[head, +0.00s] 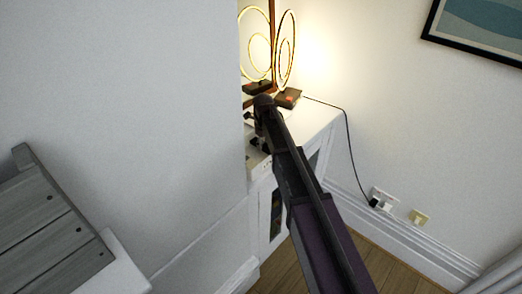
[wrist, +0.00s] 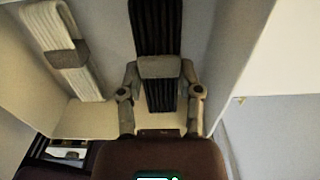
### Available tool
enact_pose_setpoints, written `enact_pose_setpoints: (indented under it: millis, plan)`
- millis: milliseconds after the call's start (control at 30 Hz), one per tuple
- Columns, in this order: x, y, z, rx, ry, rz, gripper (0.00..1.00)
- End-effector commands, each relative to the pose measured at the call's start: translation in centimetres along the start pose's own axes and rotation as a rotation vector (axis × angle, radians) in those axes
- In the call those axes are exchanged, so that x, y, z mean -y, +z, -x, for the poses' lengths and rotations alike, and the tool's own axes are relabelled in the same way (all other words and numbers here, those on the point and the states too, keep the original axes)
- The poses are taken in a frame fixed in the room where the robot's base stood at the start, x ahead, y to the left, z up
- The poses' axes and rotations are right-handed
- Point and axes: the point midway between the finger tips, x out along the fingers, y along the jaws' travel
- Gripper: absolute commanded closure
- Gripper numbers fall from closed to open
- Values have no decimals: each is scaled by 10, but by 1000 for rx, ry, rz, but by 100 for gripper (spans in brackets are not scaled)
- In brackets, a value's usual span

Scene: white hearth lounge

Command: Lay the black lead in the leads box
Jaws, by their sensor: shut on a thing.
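The black lead (wrist: 156,22) is a folded black bundle with a grey band (wrist: 158,67) around it, in the wrist view. My gripper (wrist: 160,98) has one finger on each side of the bundle and is shut on it. Pale walls of what looks like the leads box (wrist: 105,70) stand around the bundle. I cannot tell whether the bundle touches the box floor. A white lead (wrist: 48,28) with a grey band lies to the left between the same walls. In the head view my arm covers most of the gripper, and the black lead cannot be made out.
A white cabinet (head: 314,122) stands in the corner beyond the near wall (head: 125,100). A lit ring lamp (head: 286,52) stands on it, its cord running to a wall socket (head: 383,198). A grey slatted piece (head: 50,232) is at the left. Wooden floor (head: 290,270) shows below.

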Motion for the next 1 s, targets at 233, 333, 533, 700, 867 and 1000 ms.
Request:
enact_pose_setpoints:
  millis: [233,333,533,700,867,1000]
  plan:
    - [0,0,-14,0,0,1,100]
    - [0,0,-14,0,0,1,100]
    - [-1,0,-13,0,0,1,100]
    - [-1,1,-17,0,0,1,100]
    - [-1,1,-21,0,0,1,100]
    - [-1,1,-20,0,0,2,27]
